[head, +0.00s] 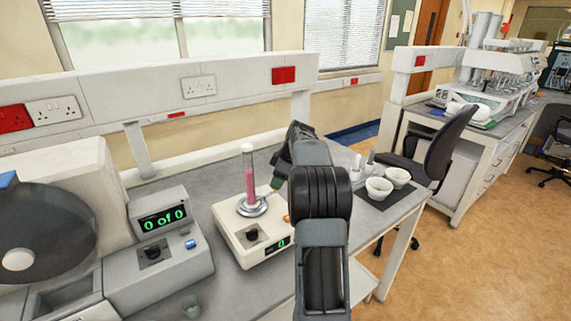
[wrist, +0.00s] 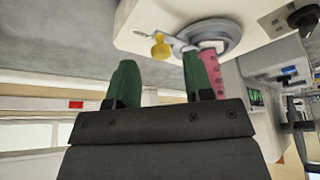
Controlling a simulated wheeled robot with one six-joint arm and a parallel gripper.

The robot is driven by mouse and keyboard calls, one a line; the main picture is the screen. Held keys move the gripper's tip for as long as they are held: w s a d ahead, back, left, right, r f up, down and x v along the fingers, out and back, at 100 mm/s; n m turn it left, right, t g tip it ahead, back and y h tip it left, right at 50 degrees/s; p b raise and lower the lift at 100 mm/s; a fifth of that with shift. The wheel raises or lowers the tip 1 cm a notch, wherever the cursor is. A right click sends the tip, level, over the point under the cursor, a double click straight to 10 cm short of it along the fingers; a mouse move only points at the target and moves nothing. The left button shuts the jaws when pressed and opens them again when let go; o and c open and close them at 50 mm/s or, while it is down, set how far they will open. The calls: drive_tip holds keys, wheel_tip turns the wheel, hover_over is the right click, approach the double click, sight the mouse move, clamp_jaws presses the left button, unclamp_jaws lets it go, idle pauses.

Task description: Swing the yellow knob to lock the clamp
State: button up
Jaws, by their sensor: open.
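The yellow knob (wrist: 161,47) shows in the wrist view beside the grey round clamp ring (wrist: 222,42) on the cream device (wrist: 165,20). In the head view I cannot make out the knob, but the metal ring (head: 252,207) sits on top of the cream device (head: 231,235). A clear upright tube (head: 249,172) with pink contents stands in the ring; its pink part (wrist: 210,66) also shows in the wrist view. My gripper (wrist: 160,76) is open, with green fingertips. The knob appears between and just beyond the fingertips, with no visible contact. My arm partly hides the gripper in the head view.
White bowls (head: 379,188) and small white items rest on a dark mat (head: 383,208) to the right. A raised white rail (head: 200,88) runs along the bench's back.

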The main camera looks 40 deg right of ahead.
drive_tip(key=v, duration=1.2)
drive_tip(key=shift+p, duration=0.3)
wheel_tip(320, 180, down, 7)
drive_tip(key=s+a+m+h, duration=0.1)
drive_tip(key=s+a+m, duration=0.15)
drive_tip(key=m, duration=0.65)
drive_tip(key=s+a+f, duration=0.1)
drive_tip(key=s+a, duration=0.4)
drive_tip(key=a, duration=0.4)
drive_tip(key=s+a+f+h, duration=0.1)
drive_tip(key=s+a+f, duration=0.1)
drive_tip(key=s+a, duration=0.4)
drive_tip(key=s+a+f+h, duration=0.1)
drive_tip(key=s+a, duration=0.5)
drive_tip(key=a, duration=0.6)
drive_tip(key=shift+a+f+t, duration=0.2)
drive_tip(key=shift+a+t, duration=0.1)
